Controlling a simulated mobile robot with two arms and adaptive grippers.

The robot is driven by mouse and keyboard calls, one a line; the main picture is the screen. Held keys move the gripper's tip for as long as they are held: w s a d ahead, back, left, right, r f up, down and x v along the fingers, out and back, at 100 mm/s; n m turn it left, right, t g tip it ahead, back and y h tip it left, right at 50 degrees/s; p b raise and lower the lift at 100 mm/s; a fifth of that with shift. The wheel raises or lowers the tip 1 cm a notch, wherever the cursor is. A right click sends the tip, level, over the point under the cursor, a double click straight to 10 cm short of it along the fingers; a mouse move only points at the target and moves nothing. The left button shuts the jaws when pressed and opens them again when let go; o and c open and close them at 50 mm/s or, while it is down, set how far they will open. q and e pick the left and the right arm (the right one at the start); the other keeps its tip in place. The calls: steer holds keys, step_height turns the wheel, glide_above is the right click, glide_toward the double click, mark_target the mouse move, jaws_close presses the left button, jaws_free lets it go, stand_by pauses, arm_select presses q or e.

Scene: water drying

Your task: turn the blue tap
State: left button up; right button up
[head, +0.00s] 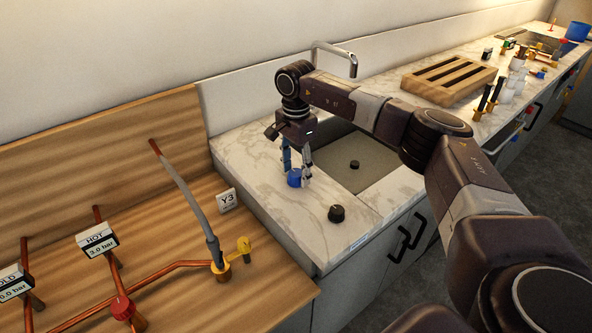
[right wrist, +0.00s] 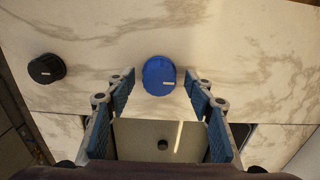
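The blue tap (head: 294,178) is a round knob on the marble counter, left of the sink. In the right wrist view the blue tap (right wrist: 159,76) shows a white mark pointing right. My right gripper (head: 297,166) is open and points down at the knob. In the right wrist view the right gripper (right wrist: 158,88) has a finger on either side of the knob, with gaps between. I cannot tell whether the fingertips reach down beside it. My left gripper is not in view.
A black knob (head: 337,213) stands on the counter nearby. The sink (head: 375,165) with its faucet (head: 335,56) lies to the right. A wooden rack (head: 449,80) is farther along. A wooden bench (head: 190,280) with copper pipes is at the left.

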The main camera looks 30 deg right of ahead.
mark_target(296, 172)
step_height(296, 172, up, 12)
stand_by(0.6)
steer(key=shift+f, duration=0.1)
stand_by(0.4)
